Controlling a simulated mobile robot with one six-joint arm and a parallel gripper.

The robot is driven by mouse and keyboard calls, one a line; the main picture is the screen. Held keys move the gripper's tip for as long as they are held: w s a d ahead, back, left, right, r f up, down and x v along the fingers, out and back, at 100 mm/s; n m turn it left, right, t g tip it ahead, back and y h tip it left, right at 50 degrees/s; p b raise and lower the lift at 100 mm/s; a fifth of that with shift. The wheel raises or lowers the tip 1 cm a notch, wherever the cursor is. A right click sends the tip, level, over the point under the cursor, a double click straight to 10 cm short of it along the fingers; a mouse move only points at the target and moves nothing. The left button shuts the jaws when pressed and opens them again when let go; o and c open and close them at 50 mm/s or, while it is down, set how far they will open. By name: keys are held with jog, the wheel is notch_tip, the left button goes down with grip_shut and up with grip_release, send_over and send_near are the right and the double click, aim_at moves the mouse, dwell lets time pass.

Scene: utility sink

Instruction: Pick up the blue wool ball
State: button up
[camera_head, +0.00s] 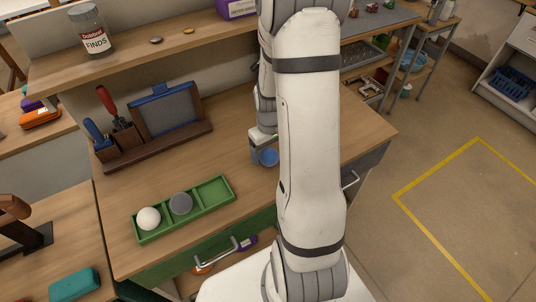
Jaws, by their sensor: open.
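The blue wool ball (268,158) sits on the wooden workbench, partly hidden by my arm and gripper. My gripper (262,148) is lowered at the ball, its visible finger close against the ball's left side. The gripper is open; the far finger is hidden behind my arm, so I cannot tell whether the ball lies fully between the fingers.
A green tray (212,190) with compartments holds a white ball (148,218) and a grey ball (181,203); its right compartment is empty. A wooden tool rack (150,150) stands behind it. A shelf (200,38) with a jar (90,30) runs along the back.

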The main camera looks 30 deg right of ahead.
jog(key=shift+f, duration=1.1)
jog(key=shift+c, duration=0.3)
jog(key=c, duration=1)
